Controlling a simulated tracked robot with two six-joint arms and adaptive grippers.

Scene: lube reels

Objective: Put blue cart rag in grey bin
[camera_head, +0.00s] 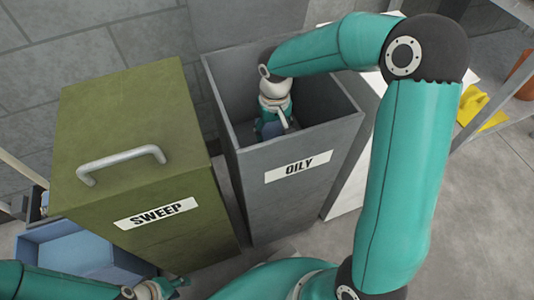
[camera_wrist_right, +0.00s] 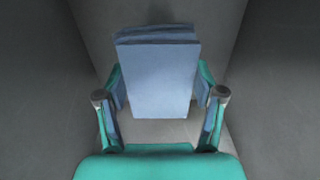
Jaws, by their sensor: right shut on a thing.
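The grey bin (camera_head: 290,195), labelled OILY, stands open-topped in the middle of the head view. My right arm reaches over its rim, and my right gripper (camera_head: 270,130) points down inside it. In the right wrist view the blue rag (camera_wrist_right: 158,75), a folded block, sits between the fingers of my right gripper (camera_wrist_right: 160,105), which are shut on it. The grey walls of the bin surround it. A bit of blue shows at the gripper in the head view, mostly hidden. My left gripper (camera_head: 160,290) is low at the bottom left, partly cut off; its jaws are unclear.
A green lidded bin (camera_head: 130,120) labelled SWEEP, with a handle on top, stands just left of the grey bin. A blue tray (camera_head: 75,252) is at lower left. Shelving with a yellow object (camera_head: 483,108) is at right. A tiled wall rises behind.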

